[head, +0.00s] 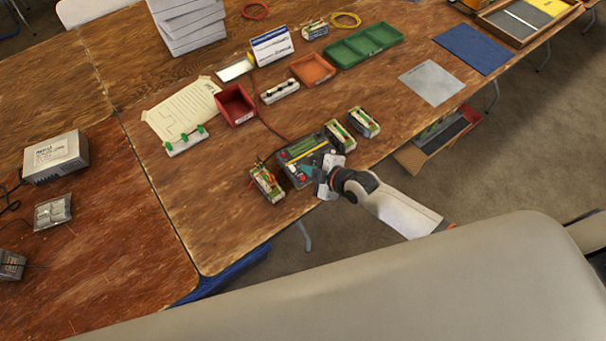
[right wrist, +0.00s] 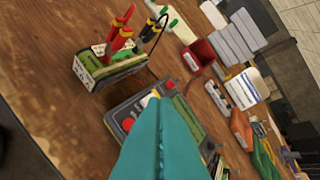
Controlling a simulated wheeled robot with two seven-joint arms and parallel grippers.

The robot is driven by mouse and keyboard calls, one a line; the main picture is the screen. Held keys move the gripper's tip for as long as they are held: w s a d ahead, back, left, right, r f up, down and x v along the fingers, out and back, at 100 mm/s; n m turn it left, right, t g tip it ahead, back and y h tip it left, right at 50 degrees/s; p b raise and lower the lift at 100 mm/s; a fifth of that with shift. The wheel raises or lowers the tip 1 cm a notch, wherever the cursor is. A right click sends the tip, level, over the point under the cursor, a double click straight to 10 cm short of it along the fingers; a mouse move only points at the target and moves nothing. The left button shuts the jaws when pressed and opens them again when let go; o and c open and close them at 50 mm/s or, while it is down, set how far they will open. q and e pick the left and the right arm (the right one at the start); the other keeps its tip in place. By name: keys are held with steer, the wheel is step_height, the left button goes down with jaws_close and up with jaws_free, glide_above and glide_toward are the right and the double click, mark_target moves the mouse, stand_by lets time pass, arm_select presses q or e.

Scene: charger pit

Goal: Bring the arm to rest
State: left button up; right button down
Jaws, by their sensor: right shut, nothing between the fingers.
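My right gripper (head: 318,176) is shut and empty, over the near right part of a dark grey charger box (head: 296,174) with a green panel. In the right wrist view its teal fingers (right wrist: 163,140) are pressed together and hide part of the charger box (right wrist: 131,108). A battery module (head: 266,183) with red and black plugs stands just left of the charger; it also shows in the right wrist view (right wrist: 108,68). My right forearm reaches in from the lower right. My left gripper is not in view.
Two more modules (head: 363,122) (head: 339,135) stand right of the charger. Behind are a red bin (head: 234,104), an orange tray (head: 312,70) and a green tray (head: 364,44). An open cardboard box (head: 412,158) is below the table's edge.

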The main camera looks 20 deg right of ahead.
stand_by(0.7)
steer(key=s+a+r+m+g+h, duration=0.1)
steer(key=s+r+m+g, duration=0.2)
steer(key=s, duration=0.4)
steer(key=s+a+r+m+h, duration=0.1)
steer(key=s+r+m, duration=0.25)
steer(key=s, duration=0.35)
steer(key=s+d+r+m+g+h, duration=0.2)
steer(key=s+d+m, duration=0.1)
steer(key=s, duration=0.2)
steer(key=s+d+r+m+g+h, duration=0.1)
steer(key=s+d+r+m, duration=0.2)
steer(key=s+d+m, duration=0.15)
step_height(320, 180, down, 29)
steer(key=s+g+b, duration=0.1)
steer(key=s+b, duration=0.1)
steer(key=b, duration=0.2)
steer(key=s+d+f+b, duration=0.1)
steer(key=s+f, duration=0.7)
steer(key=f, duration=0.2)
steer(key=s+d+f+g+b, duration=0.1)
steer(key=s+f+b, duration=0.1)
steer(key=s+f, duration=0.6)
step_height(320, 180, down, 3)
steer(key=shift+s+d+n+g+h, duration=0.2)
steer(key=shift+n+g+h, duration=0.1)
steer(key=shift+n, duration=0.1)
